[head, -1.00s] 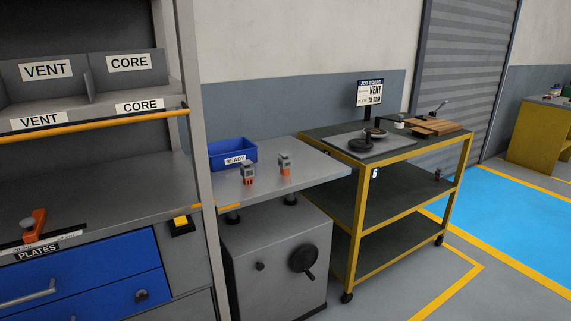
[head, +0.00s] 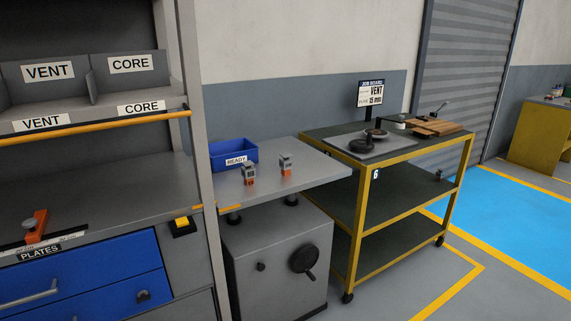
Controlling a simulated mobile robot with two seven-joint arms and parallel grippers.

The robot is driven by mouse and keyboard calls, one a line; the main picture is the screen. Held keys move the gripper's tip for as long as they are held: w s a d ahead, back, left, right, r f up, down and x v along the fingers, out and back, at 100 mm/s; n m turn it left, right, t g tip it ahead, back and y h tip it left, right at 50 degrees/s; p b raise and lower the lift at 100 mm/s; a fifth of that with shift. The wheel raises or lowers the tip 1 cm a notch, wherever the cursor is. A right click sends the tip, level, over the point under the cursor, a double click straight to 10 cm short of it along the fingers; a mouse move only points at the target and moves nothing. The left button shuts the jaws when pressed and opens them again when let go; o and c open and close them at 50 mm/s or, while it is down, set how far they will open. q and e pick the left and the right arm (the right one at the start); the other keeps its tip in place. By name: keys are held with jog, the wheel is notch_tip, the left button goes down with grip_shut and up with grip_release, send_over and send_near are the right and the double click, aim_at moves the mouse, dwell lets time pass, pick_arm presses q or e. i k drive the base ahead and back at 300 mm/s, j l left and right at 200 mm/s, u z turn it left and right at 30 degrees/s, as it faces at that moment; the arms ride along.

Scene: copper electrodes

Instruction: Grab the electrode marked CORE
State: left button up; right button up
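Two small grey electrode-like blocks with orange bases stand upright on the grey side table: one (head: 249,175) nearer and one (head: 285,164) a little to the right. No marking on either can be read from here. The shelf at the left has a bin labelled VENT (head: 47,72) and a bin labelled CORE (head: 129,64); the CORE label repeats on the shelf edge (head: 141,108). I see nothing standing in the visible part of these bins. Neither of my grippers is in view.
A blue READY box (head: 233,153) sits behind the blocks. A yellow-framed cart (head: 366,225) stands to the right with a job board (head: 371,93) reading VENT and 15 min. Blue PLATES drawers (head: 85,280) are at lower left. The floor at right (head: 520,225) is clear.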

aim_at(286, 163)
jog(key=i+l, duration=0.15)
jog(key=l, duration=0.2)
jog(key=i+l+u, duration=0.15)
jog(key=l, duration=0.2)
jog(key=i+l, duration=0.2)
jog(key=l, duration=0.15)
jog(key=i+l+u, duration=0.15)
jog(key=l, duration=0.2)
